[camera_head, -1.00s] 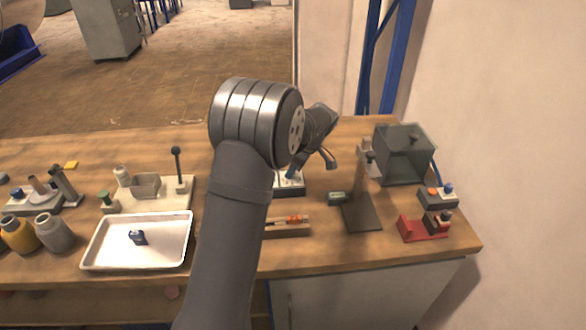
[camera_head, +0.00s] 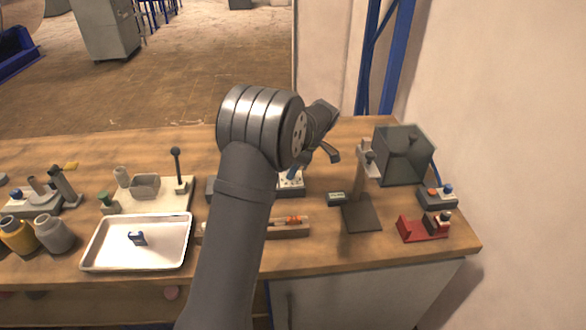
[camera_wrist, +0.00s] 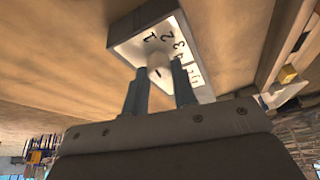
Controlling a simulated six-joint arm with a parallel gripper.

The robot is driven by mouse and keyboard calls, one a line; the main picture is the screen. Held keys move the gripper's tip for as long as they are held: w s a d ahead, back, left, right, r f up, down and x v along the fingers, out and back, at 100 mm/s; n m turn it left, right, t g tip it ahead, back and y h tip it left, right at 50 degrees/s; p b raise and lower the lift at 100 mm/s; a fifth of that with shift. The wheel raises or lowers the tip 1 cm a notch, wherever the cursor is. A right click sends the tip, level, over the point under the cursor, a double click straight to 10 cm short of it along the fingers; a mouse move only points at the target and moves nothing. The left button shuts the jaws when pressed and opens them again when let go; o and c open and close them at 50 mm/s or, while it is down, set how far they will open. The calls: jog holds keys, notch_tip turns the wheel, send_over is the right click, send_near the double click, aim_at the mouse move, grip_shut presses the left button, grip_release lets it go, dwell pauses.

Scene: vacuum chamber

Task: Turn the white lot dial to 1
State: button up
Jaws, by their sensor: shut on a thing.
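The white lot dial (camera_wrist: 159,66) is a round knob on a pale-faced box (camera_wrist: 127,48) in the wrist view. Printed numbers, among them 1, 2 and 3, curve around it on the face. My gripper (camera_wrist: 159,74) has one finger on each side of the knob and is shut on it. A short dark mark shows on the knob near the fingers; I cannot tell surely which number it points to.
A wooden block with orange pieces (camera_head: 288,229) lies in front of the box. A stand with a dark base (camera_head: 362,217) and a dark glassy chamber (camera_head: 403,160) are to the right. A white tray (camera_head: 100,257) is at the left.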

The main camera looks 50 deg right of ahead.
jog(key=o, duration=1)
jog(key=v, duration=1.7)
jog(key=shift+s+d+r, duration=0.1)
jog(key=shift+d+r, duration=0.05)
jog(key=shift+r, duration=0.05)
jog(key=shift+f, duration=0.1)
jog(key=x, duration=1.7)
jog(key=shift+f, duration=0.1)
